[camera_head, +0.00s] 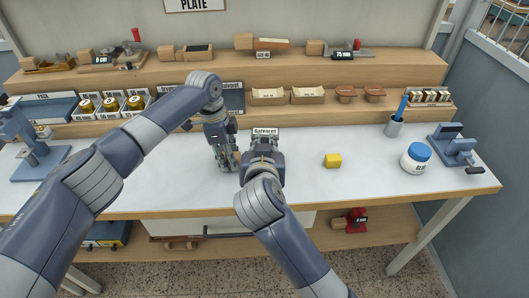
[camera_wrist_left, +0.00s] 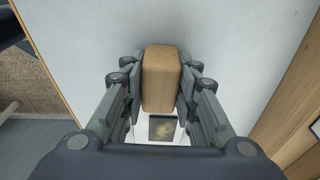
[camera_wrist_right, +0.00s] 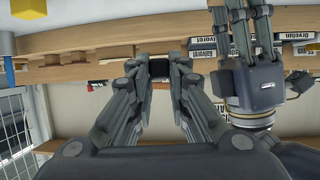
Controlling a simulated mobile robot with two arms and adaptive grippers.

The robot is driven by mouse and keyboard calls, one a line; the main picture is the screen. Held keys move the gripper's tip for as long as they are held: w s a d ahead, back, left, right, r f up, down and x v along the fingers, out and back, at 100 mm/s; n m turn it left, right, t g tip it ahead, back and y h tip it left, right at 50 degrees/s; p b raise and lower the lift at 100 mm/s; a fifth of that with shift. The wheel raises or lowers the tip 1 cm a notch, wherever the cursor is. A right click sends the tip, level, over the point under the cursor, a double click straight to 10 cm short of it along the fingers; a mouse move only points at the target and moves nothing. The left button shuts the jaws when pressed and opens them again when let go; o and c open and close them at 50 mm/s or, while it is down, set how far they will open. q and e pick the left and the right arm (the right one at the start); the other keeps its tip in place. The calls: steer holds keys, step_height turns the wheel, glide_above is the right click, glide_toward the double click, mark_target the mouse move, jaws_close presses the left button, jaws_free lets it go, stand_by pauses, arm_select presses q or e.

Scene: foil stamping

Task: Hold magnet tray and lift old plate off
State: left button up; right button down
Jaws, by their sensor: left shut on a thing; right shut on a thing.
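My left gripper (camera_head: 230,165) is low over the white bench top. In the left wrist view it (camera_wrist_left: 160,85) is shut on a wooden block-shaped piece (camera_wrist_left: 160,72), with one finger on each side. A pale part with a dark square (camera_wrist_left: 164,129) shows at the near end of the wood. My right gripper (camera_head: 263,145) is just right of the left one. In the right wrist view it (camera_wrist_right: 160,70) is shut on a small dark piece (camera_wrist_right: 159,66). I cannot tell which held piece is the magnet tray or the old plate; the arms hide much of both.
A yellow block (camera_head: 332,161) lies right of my right gripper. A white jar with blue lid (camera_head: 416,157), a pen cup (camera_head: 394,127) and a blue-grey device (camera_head: 456,147) stand farther right. A blue-grey press (camera_head: 35,150) stands left. Wooden shelves (camera_head: 330,114) run behind.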

arm_select(q)
steer(key=o, duration=1.1)
steer(key=r, duration=0.4)
steer(key=a+r, duration=0.1)
steer(key=r, duration=0.2)
steer(key=a+r, duration=0.1)
steer(key=r, duration=0.3)
steer(key=shift+r, duration=0.3)
